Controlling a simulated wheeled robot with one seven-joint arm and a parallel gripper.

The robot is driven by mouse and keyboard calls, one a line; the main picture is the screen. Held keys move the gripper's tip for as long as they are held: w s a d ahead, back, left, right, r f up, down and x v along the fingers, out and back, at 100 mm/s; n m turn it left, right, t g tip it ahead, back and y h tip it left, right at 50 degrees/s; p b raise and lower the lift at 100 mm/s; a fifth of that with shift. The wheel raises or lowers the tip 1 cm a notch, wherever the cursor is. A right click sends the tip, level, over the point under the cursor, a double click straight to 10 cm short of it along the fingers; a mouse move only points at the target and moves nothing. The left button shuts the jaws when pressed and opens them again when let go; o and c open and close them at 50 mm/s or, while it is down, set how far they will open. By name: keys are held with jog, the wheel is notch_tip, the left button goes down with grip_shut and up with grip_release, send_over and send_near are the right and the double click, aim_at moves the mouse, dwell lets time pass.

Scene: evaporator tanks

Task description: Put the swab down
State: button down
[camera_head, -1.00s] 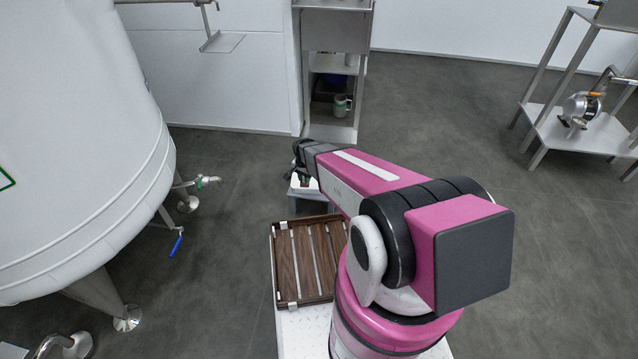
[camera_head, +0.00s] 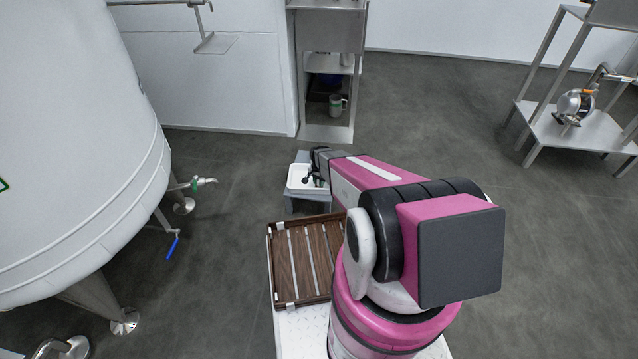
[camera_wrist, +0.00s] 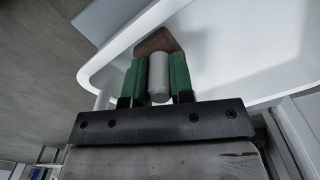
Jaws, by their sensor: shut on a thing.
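The swab (camera_wrist: 159,80), a pale grey cylinder, is between the green fingers of my gripper (camera_wrist: 158,76) in the wrist view. The gripper is shut on it. A brown piece (camera_wrist: 158,40) shows just beyond the fingertips; I cannot tell whether it belongs to the swab. A white tray (camera_wrist: 225,32) with raised walls lies beyond the gripper. In the head view my gripper (camera_head: 310,178) is over this white tray (camera_head: 294,180), which sits on a low grey stand (camera_head: 290,205). The swab is too small to make out there.
A brown slatted wooden tray (camera_head: 291,262) lies nearer, beside my arm. A large white tank (camera_head: 75,150) with a valve (camera_head: 203,181) stands at left. A steel shelf unit (camera_head: 330,100) stands behind. Open floor lies to the right.

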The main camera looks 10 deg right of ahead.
jog(key=shift+f, duration=0.45)
jog(key=c, duration=1)
grip_release()
jog(key=shift+r, duration=0.1)
notch_tip(320, 180, up, 12)
jog(key=shift+s+f, duration=0.1)
jog(key=s+r+n, duration=0.2)
jog(key=s+r, duration=0.5)
jog(key=r, duration=0.1)
jog(key=s+r+n, duration=0.3)
jog(key=s+r, duration=0.4)
jog(key=r, duration=0.1)
jog(key=s+r+n, duration=0.2)
jog(key=s+r, duration=0.5)
jog(key=r, duration=0.1)
jog(key=shift+r+n, duration=0.15)
jog(key=shift+n, duration=0.25)
